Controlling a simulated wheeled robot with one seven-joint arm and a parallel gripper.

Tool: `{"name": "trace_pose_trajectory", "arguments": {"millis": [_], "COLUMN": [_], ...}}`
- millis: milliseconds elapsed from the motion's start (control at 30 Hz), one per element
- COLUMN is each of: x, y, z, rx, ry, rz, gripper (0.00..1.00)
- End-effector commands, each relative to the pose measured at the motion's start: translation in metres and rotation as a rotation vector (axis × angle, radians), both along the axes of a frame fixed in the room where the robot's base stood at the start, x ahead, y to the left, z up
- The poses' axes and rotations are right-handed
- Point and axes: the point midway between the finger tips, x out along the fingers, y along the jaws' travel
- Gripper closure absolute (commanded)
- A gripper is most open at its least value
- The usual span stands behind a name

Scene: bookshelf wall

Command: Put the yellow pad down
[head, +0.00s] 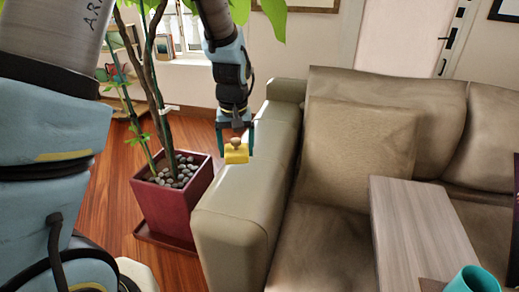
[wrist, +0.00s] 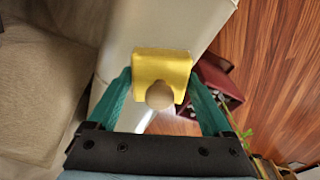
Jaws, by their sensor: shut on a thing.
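The yellow pad (head: 236,155) is a small yellow block with a round tan knob on top. My gripper (head: 237,138) is shut on it, with the teal fingers on either side. In the head view the pad appears in front of the sofa's left armrest (head: 250,185); whether it touches the armrest I cannot tell. In the wrist view the pad (wrist: 162,68) is between the fingertips of my gripper (wrist: 160,85), its knob facing the camera, with the pale armrest (wrist: 125,35) behind it. The pad's underside is hidden.
A red planter (head: 180,205) with stones and a plant stands left of the armrest on the wooden floor (head: 112,195). The beige sofa (head: 400,110) has a loose cushion (head: 355,145). A wooden board (head: 415,225) and a teal cup (head: 472,281) are at the right.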

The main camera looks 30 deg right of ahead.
Motion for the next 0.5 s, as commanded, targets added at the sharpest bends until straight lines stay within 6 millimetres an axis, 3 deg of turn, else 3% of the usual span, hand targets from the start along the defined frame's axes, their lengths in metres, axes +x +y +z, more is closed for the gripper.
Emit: {"name": "trace_pose_trajectory", "arguments": {"millis": [500], "x": [-0.005], "y": [-0.005], "z": [-0.061], "rx": [0.004], "ry": [0.003], "rz": [-0.007], "gripper": [0.68]}}
